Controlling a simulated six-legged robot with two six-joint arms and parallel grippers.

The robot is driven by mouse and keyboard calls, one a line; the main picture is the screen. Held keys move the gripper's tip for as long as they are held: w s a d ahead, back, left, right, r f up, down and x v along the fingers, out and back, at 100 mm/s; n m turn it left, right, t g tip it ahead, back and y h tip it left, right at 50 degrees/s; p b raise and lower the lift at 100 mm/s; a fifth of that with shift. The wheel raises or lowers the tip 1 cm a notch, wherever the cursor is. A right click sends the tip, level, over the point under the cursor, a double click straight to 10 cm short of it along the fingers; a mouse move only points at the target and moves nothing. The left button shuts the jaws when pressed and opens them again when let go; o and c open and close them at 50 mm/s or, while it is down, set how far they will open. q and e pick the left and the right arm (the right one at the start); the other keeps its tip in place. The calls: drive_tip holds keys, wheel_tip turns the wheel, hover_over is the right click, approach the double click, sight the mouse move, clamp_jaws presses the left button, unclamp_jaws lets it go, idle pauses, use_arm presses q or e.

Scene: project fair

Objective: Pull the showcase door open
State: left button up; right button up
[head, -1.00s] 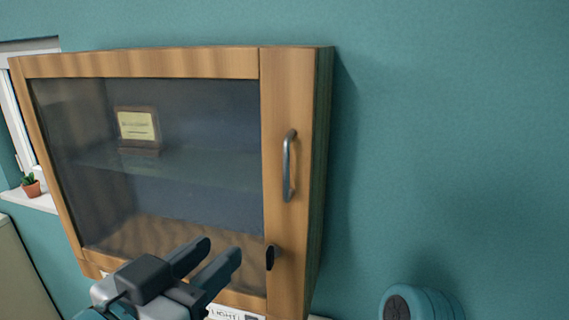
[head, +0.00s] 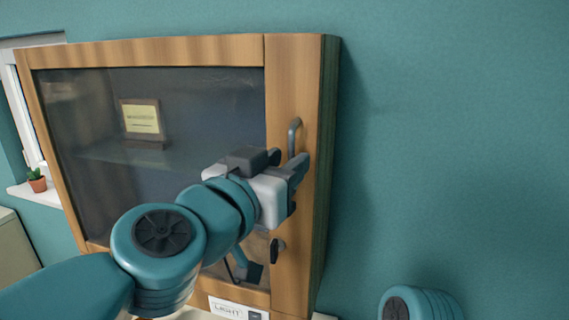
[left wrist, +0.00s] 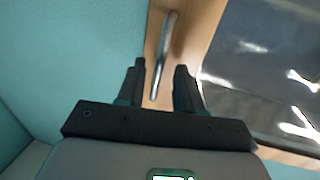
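The showcase (head: 150,50) is a wooden cabinet on the teal wall with a glass-fronted door, which looks closed. Its grey bar handle (head: 294,136) is upright on the door's right frame; its lower part is hidden by my gripper in the head view. My left gripper (head: 288,160) is at the handle. In the left wrist view the left gripper (left wrist: 158,75) is open, with its fingers apart on either side of the handle (left wrist: 165,50) and gaps to both. A dark latch knob (head: 277,250) sits below the handle. My right gripper is not in view.
A framed card (head: 142,117) stands on a shelf behind the glass. A white label (head: 238,308) is at the cabinet's lower edge. A potted plant (head: 37,180) stands on the window sill at left. The wall right of the cabinet is bare.

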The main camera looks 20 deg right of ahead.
use_arm(q)
drive_tip(key=shift+d+r, duration=0.1)
drive_tip(key=shift+d, duration=0.2)
drive_tip(key=shift+w+a, duration=0.1)
drive_tip(key=shift+w, duration=0.05)
drive_tip(key=c, duration=0.3)
clamp_jaws()
idle(0.9)
